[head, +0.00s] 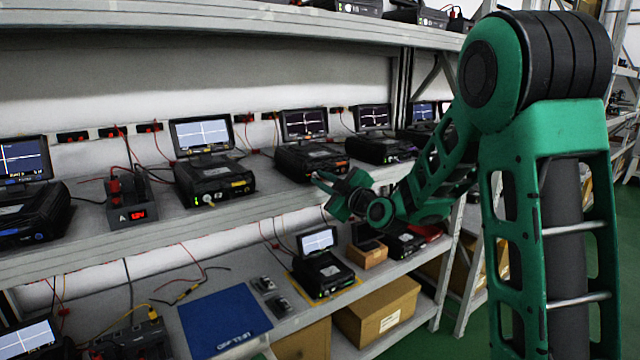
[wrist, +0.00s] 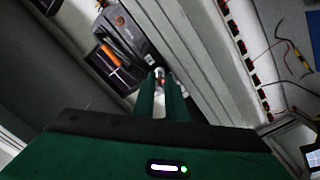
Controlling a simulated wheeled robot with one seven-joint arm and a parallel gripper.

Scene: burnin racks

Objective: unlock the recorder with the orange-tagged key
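My gripper (head: 328,187) is in front of the middle-shelf recorder with an orange label (head: 312,160), near its front face. In the wrist view its two green fingers (wrist: 161,88) are close together. A small grey and reddish-orange thing (wrist: 160,79) shows between the fingertips; it looks like the orange-tagged key, but it is tiny and blurred. I cannot tell whether it touches the recorder. The wrist view shows a dark recorder with an orange patch (wrist: 110,57) beyond the fingertips, left of them.
A yellow-labelled recorder (head: 214,182) and a purple-labelled one (head: 383,149) flank it. The lower shelf holds a blue mat (head: 225,320), a small recorder (head: 322,274) and cardboard boxes (head: 380,312). Loose cables hang behind.

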